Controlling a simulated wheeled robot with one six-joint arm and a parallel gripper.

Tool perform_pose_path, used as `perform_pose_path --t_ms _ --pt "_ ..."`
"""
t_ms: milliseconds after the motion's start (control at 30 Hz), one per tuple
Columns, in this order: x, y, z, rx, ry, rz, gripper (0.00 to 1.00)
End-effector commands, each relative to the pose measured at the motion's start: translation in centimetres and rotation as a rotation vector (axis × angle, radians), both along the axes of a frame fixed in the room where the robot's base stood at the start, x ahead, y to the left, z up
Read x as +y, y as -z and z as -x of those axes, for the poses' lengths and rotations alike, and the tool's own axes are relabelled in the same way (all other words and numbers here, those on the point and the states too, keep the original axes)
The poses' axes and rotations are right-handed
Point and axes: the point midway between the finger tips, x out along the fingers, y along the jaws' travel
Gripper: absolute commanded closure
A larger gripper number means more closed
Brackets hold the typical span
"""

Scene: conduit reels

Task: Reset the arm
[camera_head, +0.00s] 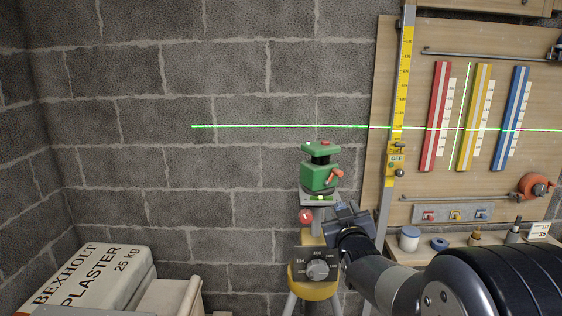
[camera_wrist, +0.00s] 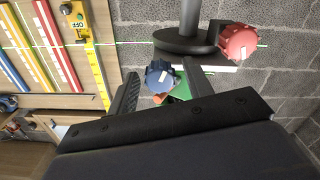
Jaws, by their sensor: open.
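My gripper (camera_head: 345,220) is in front of the tripod head in the head view, just below and right of the green laser level (camera_head: 320,172). In the wrist view its two dark fingers (camera_wrist: 160,92) stand apart. A blue knob (camera_wrist: 160,74) shows between the fingertips; I cannot tell whether they touch it. A red knob (camera_head: 305,216) is left of the gripper, and it also shows in the wrist view (camera_wrist: 238,42). The grey dial (camera_head: 318,269) on the yellow tripod collar is below. The gripper hides part of the tripod head.
A yellow measuring staff (camera_head: 402,80) and a wooden tool board (camera_head: 457,50) with red, yellow and blue rails stand to the right. A plaster bag (camera_head: 95,278) lies at lower left. Open space lies left of the tripod.

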Motion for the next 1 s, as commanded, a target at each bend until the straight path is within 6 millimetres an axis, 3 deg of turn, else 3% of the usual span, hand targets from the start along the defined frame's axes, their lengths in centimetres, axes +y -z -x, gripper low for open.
perform_pose_path --t_ms 433,1000 --pt "0.0 0.0 1.0 0.000 0.000 0.003 0.52" --pt "0.0 -0.1 10.0 -0.001 0.000 0.003 0.52"
